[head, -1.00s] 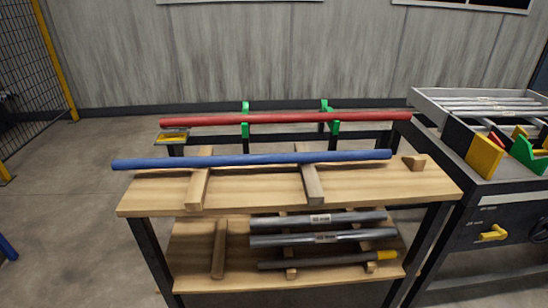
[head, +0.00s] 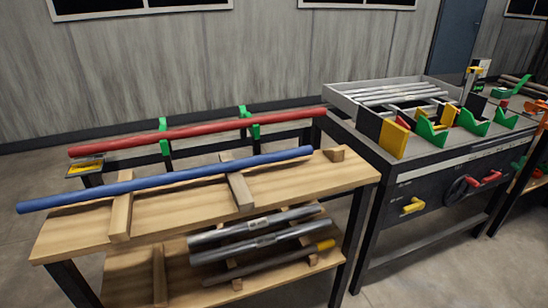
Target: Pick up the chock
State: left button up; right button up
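A small wooden block (head: 334,154), which looks like the chock, sits on the back right corner of the wooden table (head: 300,188). It is just beyond the right end of the long blue pipe (head: 170,179). The pipe lies across two wooden bars (head: 121,216) on the tabletop. A small gap seems to separate the block from the pipe. Neither of my grippers is in view.
A red pipe (head: 200,131) lies on green supports behind the table. Several grey pipes (head: 255,242) lie on the lower shelf. A dark workbench (head: 400,165) with a grey tray of rods and green and yellow parts stands to the right.

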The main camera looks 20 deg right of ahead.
aim_at(336, 155)
jog(key=z, duration=2.4)
jog(key=i, duration=1.95)
jog(key=u, duration=3)
